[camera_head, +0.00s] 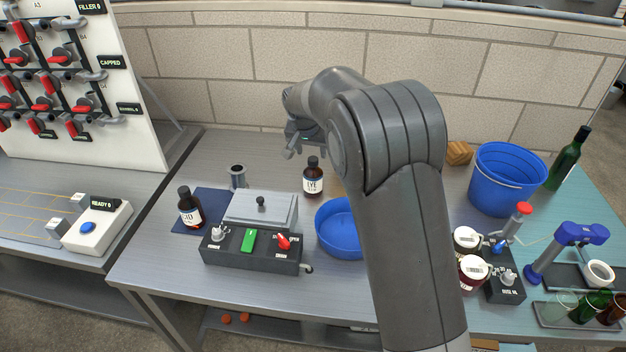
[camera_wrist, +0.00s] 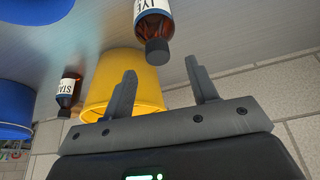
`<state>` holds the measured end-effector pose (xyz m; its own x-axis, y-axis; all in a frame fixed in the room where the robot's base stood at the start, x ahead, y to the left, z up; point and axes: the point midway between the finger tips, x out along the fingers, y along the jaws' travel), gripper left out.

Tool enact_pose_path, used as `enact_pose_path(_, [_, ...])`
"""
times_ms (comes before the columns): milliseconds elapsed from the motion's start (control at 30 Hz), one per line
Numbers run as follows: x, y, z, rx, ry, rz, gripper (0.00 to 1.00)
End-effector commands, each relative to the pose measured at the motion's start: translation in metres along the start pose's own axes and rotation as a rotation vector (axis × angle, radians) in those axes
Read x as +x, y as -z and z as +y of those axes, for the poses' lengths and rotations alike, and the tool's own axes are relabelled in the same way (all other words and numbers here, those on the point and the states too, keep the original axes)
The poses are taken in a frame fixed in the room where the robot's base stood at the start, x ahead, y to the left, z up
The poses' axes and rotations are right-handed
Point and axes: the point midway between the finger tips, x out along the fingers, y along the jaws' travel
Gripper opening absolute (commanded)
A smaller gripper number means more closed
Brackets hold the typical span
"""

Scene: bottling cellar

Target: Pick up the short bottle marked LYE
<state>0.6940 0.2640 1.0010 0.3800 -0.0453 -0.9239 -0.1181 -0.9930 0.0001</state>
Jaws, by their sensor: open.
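The short brown LYE bottle (camera_head: 313,180), with a dark cap and a white label, stands upright on the bench near the wall. In the wrist view the LYE bottle (camera_wrist: 153,20) is at the top edge, partly cut off, its cap pointing toward the gap between my fingers. My gripper (camera_wrist: 160,66) is open and nothing is between its fingers; the bottle lies beyond the fingertips. In the head view my gripper (camera_head: 293,147) shows up and left of the bottle, partly hidden by my arm.
A second brown bottle (camera_head: 190,209) stands on a dark blue mat at left. A lidded control box (camera_head: 251,253) and a blue basin (camera_head: 337,240) are in front of the LYE bottle. The wrist view shows a yellow container (camera_wrist: 137,75) and another labelled bottle (camera_wrist: 67,92) close by.

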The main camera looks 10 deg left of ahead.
Motion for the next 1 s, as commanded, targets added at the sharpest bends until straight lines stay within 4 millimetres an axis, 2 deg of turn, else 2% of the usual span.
enact_pose_path(400, [0.05,-0.002,0.002,0.0,-0.001,-0.001,0.53])
enact_pose_path(633, [0.051,-0.002,0.002,0.0,0.0,0.0,0.53])
enact_pose_path(1000, [0.051,-0.002,0.002,0.0,0.0,0.0,0.22])
